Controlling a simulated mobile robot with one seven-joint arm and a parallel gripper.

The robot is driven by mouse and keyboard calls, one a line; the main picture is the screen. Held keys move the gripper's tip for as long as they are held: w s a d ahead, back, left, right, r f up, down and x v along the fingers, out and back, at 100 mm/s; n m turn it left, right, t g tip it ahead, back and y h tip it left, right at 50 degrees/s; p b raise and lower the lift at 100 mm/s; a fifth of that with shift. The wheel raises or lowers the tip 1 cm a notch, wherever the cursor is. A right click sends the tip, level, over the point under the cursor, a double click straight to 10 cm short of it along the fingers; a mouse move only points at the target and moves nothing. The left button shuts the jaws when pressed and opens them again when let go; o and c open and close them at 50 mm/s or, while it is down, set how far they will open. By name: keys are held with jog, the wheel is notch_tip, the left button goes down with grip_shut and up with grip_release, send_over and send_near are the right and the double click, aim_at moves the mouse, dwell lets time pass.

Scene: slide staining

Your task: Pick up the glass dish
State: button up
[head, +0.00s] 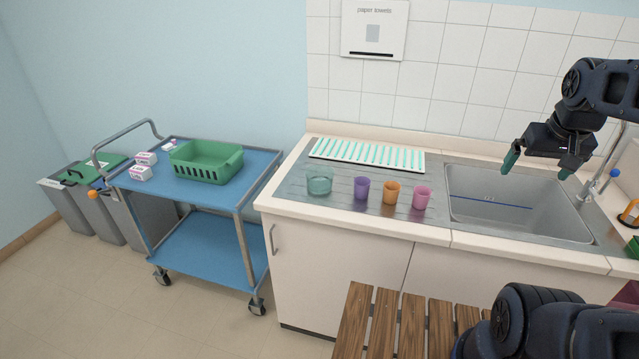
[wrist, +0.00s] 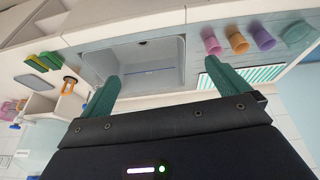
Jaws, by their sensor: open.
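In the wrist view, the dish (wrist: 297,33) shows near the right edge, beyond the cups. My gripper (head: 538,166) is open and empty above the sink, well to the right of the dish and higher than the counter. In the wrist view, the green fingers of my gripper (wrist: 160,77) are spread apart with nothing between them.
A purple cup (head: 361,188), an orange cup (head: 391,192) and a pink cup (head: 422,196) stand right of the dish. A ribbed white-and-teal rack (head: 368,153) lies behind them. The sink (head: 510,205) is empty. A blue cart (head: 250,165) carries a green basket (head: 207,160).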

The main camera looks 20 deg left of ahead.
jog(key=w+a+n+g+h, duration=0.3)
jog(key=w+a+n, duration=0.6)
jog(key=w, duration=0.5)
jog(key=n+t+h, duration=0.6)
jog(key=n, duration=0.9)
send_over(308, 184)
jog(key=d, duration=0.4)
notch_tip(308, 184, down, 20)
jog(key=s+a+f+n+t, duration=0.1)
jog(key=a+f, duration=0.1)
jog(key=a, duration=0.1)
jog(key=s+a+f+n+t, duration=0.1)
jog(key=s+a+f, duration=0.1)
jog(key=s+a+f+n+t, duration=0.1)
jog(key=s+a+f, duration=0.1)
jog(key=a, duration=0.1)
jog(key=shift+a+f, duration=0.25)
jog(key=shift+a, duration=0.1)
jog(key=x, duration=0.5)
jog(key=shift+w+d+f, duration=0.1)
jog(key=shift+d+f, duration=0.05)
jog(key=shift+y, duration=0.3)
jog(key=shift+r+x, duration=0.1)
jog(key=shift+x, duration=1.2)
jog(key=shift+r+x, duration=0.15)
jog(key=shift+x, duration=1.15)
jog(key=shift+d, duration=0.2)
jog(key=c, duration=0.9)
